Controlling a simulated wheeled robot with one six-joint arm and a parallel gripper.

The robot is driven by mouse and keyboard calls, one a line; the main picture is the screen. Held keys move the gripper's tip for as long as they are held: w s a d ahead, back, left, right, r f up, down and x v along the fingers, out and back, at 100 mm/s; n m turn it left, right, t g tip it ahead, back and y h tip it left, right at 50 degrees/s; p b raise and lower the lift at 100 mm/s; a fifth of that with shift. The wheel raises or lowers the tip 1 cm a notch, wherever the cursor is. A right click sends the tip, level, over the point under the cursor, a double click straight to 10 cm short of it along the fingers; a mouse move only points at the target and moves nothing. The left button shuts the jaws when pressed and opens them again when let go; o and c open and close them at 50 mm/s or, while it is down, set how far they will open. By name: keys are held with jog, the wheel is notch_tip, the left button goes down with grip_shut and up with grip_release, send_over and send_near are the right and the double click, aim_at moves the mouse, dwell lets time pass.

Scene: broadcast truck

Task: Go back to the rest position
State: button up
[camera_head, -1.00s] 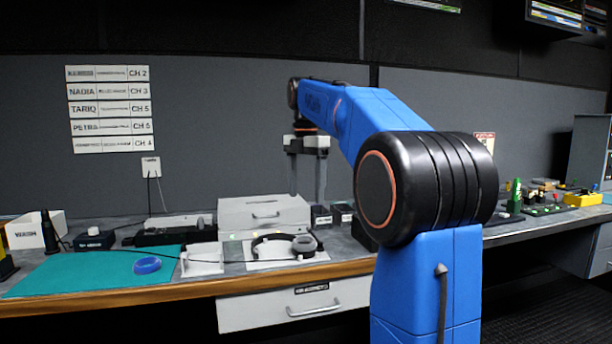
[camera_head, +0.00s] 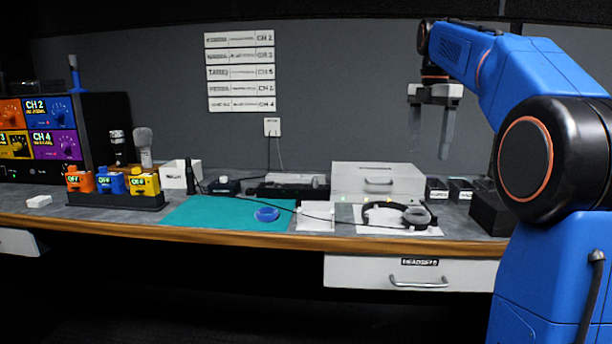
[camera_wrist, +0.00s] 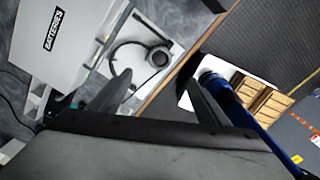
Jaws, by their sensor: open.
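My gripper (camera_head: 430,138) hangs at the upper right of the head view, fingers pointing down, in front of the grey wall. Its two fingers stand apart with nothing between them. It is above the level of the white drawer box (camera_head: 378,180) on the desk. In the wrist view my gripper (camera_wrist: 158,97) also shows spread, empty fingers. A black headset (camera_head: 402,214) lies on a white mat below. In the wrist view the headset (camera_wrist: 157,57) shows between and beyond the fingers.
A teal mat (camera_head: 205,212) holds a blue ring (camera_head: 266,214). Left of it stand orange, blue and yellow boxes (camera_head: 145,183) in a dark rack, and coloured channel panels (camera_head: 50,143). A dark box (camera_head: 490,214) sits near my arm. The air around my gripper looks clear.

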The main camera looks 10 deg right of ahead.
jog(key=s+a+f+m+t, duration=0.2)
jog(key=s+a+f+m, duration=0.9)
jog(key=s, duration=0.4)
jog(key=s+a+f+m+t, duration=0.1)
jog(key=s+f+m, duration=0.4)
jog(key=f, duration=0.6)
jog(key=s+a+f+m+t, duration=0.1)
jog(key=s+a+f+m, duration=0.2)
jog(key=s+f, duration=0.7)
jog(key=shift+a+f+m+t, duration=0.35)
jog(key=shift+f+m+t, duration=0.05)
jog(key=shift+f+m, duration=0.45)
